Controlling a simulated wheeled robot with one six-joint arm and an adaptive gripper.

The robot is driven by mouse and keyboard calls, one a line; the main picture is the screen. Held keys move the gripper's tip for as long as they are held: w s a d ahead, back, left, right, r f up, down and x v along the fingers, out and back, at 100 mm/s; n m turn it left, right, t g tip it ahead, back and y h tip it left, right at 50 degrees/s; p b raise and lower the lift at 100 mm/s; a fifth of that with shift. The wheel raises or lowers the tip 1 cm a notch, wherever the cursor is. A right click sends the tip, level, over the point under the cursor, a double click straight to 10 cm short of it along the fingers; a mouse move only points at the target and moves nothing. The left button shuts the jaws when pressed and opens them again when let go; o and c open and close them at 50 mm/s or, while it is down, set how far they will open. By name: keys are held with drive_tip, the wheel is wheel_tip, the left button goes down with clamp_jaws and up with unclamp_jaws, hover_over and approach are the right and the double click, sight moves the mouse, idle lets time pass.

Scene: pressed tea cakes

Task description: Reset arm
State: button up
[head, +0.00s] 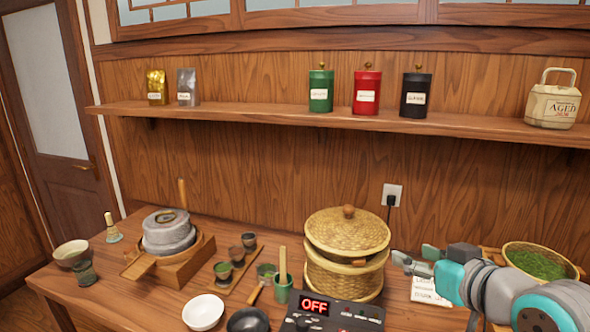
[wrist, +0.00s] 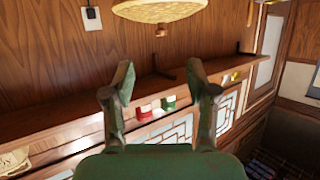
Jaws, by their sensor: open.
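My gripper (head: 414,260) is at the right of the head view, above the table and just right of the lidded woven basket (head: 343,285). It points left toward the basket, with a white label card (head: 428,290) below it. In the wrist view my gripper (wrist: 161,82) has its two fingers spread wide with nothing between them. That view is upside down. The basket's lid (wrist: 170,10) shows at its top edge, beyond the fingertips. My arm reaches in from the lower right of the head view.
A hot plate (head: 335,318) reading OFF sits under the basket. A tray of green leaves (head: 535,264) is behind my arm. A stone mill (head: 167,235), cups and bowls stand left. A wall shelf (head: 250,113) holds canisters above. The air above the table is free.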

drive_tip(key=s+a+f+m+h, duration=0.1)
drive_tip(key=s+f, duration=0.4)
drive_tip(key=f, duration=0.4)
drive_tip(key=s+f+m+h, duration=0.15)
drive_tip(key=s+f, duration=0.25)
drive_tip(key=f, duration=0.6)
drive_tip(key=s+a+f+m+h, duration=0.1)
drive_tip(key=s+f+m, duration=0.1)
drive_tip(key=s+f, duration=0.5)
drive_tip(key=s+f+n, duration=0.1)
drive_tip(key=s+f, duration=0.1)
drive_tip(key=s, duration=1.1)
drive_tip(key=s+a+f+t, duration=0.1)
drive_tip(key=s+f, duration=0.2)
drive_tip(key=s, duration=1.1)
drive_tip(key=shift+n, duration=0.35)
drive_tip(key=shift+h, duration=0.25)
